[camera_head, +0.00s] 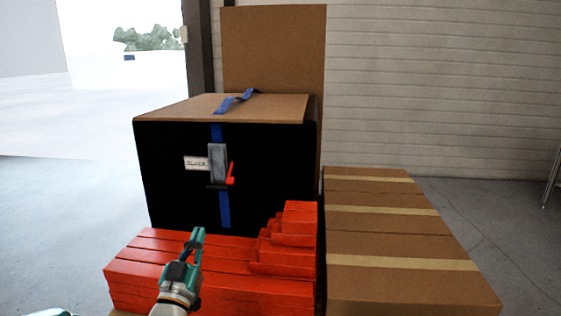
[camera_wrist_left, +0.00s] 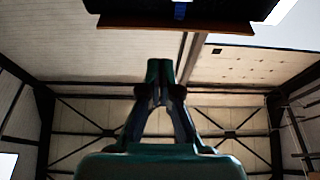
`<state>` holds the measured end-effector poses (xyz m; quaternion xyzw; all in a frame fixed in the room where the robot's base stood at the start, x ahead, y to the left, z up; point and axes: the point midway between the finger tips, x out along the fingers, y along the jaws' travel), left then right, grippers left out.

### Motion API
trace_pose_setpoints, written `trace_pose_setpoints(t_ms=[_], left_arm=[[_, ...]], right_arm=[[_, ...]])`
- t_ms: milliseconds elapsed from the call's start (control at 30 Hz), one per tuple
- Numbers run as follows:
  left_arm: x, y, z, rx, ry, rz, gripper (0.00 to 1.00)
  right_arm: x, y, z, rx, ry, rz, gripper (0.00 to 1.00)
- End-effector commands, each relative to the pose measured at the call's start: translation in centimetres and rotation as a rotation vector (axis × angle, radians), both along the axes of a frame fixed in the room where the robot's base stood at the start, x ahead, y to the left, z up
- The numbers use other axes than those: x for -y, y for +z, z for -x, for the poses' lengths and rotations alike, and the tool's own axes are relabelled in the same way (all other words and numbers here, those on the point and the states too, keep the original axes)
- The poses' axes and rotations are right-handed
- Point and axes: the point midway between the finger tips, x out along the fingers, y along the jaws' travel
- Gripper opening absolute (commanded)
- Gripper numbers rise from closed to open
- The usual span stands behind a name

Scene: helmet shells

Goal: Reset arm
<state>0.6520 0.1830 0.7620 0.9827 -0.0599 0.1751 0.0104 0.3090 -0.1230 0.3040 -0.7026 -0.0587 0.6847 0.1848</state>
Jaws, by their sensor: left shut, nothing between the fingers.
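My left gripper (camera_head: 196,238) comes in at the bottom of the head view, in front of and over the red boxes. Its teal fingers are closed together and hold nothing. In the left wrist view the shut fingertips (camera_wrist_left: 160,66) point up the picture, with the roof and wall behind. My right gripper is not in view; only a small teal and white piece of mine shows at the bottom left edge of the head view.
Red boxes (camera_head: 225,280) lie stacked below, stepping up at the right. Behind stands a black-sided box (camera_head: 270,170) with a cardboard top, blue strap and grey-red latch (camera_head: 217,163). Taped cardboard boxes (camera_head: 385,240) stand right.

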Motion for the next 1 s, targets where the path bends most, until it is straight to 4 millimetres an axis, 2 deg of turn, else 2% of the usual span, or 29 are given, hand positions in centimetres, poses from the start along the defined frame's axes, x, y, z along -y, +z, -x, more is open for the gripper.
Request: trace_pose_setpoints(t_ms=[33,267,367,533,633,733,800,867,900,1000], left_arm=[[-0.5,-1.3,-0.3,-0.022,0.008,0.0,0.0],[-0.6,-6.7,-0.5,-0.124,0.01,0.004,0.0],[-0.6,-9.9,-0.2,-0.198,0.008,0.007,0.0],[-0.4,-16.2,0.9,-0.357,-0.002,0.017,0.0],[0.0,-21.4,2.5,-0.506,-0.015,0.031,0.0],[0.7,-27.9,5.5,-0.704,-0.034,0.057,0.0],[1.4,-32.5,8.6,-0.866,-0.05,0.08,0.0],[2.0,-35.9,11.5,-1.003,-0.066,0.103,0.0],[2.4,-37.9,13.6,-1.091,-0.075,0.118,0.0],[3.5,-41.6,18.7,-1.293,-0.095,0.154,0.0]], right_arm=[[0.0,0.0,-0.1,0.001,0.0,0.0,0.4],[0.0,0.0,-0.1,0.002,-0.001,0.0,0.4],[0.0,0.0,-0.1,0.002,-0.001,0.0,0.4],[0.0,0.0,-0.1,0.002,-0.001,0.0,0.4],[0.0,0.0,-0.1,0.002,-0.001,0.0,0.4],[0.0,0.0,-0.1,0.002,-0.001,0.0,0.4],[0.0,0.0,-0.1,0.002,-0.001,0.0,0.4],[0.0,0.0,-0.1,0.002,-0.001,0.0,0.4],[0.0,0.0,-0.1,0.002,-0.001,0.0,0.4],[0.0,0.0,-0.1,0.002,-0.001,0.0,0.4]])
